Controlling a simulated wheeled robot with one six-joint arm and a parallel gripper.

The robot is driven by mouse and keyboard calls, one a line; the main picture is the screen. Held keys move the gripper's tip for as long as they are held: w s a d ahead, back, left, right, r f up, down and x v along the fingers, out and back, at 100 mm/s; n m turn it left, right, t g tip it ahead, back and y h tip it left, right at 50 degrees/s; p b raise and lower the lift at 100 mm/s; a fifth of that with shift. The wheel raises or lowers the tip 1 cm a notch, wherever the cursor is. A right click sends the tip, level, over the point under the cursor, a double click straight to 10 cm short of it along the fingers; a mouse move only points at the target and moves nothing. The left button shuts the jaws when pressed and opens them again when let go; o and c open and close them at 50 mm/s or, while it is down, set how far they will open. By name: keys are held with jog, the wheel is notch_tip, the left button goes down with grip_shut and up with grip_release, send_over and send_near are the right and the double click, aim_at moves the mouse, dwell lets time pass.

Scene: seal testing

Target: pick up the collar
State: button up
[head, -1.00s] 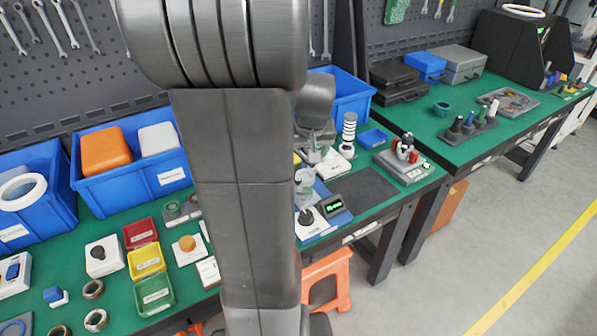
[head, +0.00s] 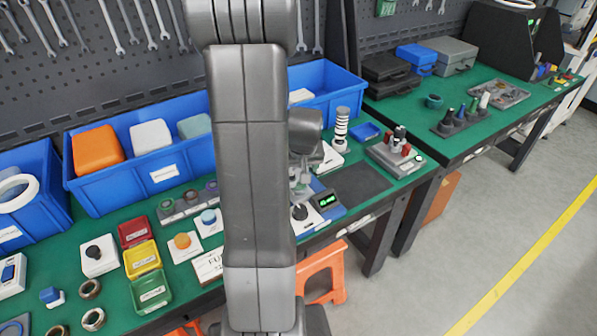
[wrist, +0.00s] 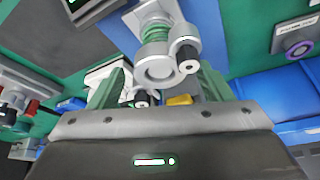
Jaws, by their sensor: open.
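A silver ring-shaped part with a dark-tipped screw at its side, which looks like the collar (wrist: 158,70), sits at a green threaded piece in the upper middle of the wrist view. My gripper (wrist: 162,84) is open, with one greenish finger on each side of this part in the picture. I cannot tell whether the fingers touch it, and I see no firm hold. In the head view my arm covers most of this spot. Only part of the grey fixture (head: 302,183) shows beside my arm, and the collar cannot be made out there.
A blue bin (head: 130,180) with boxes stands behind. Red, yellow and green trays (head: 150,292) and several brass rings (head: 93,319) lie at the left.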

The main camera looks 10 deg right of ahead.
jog(key=shift+f, duration=0.1)
jog(key=c, duration=1)
jog(key=shift+c, duration=0.2)
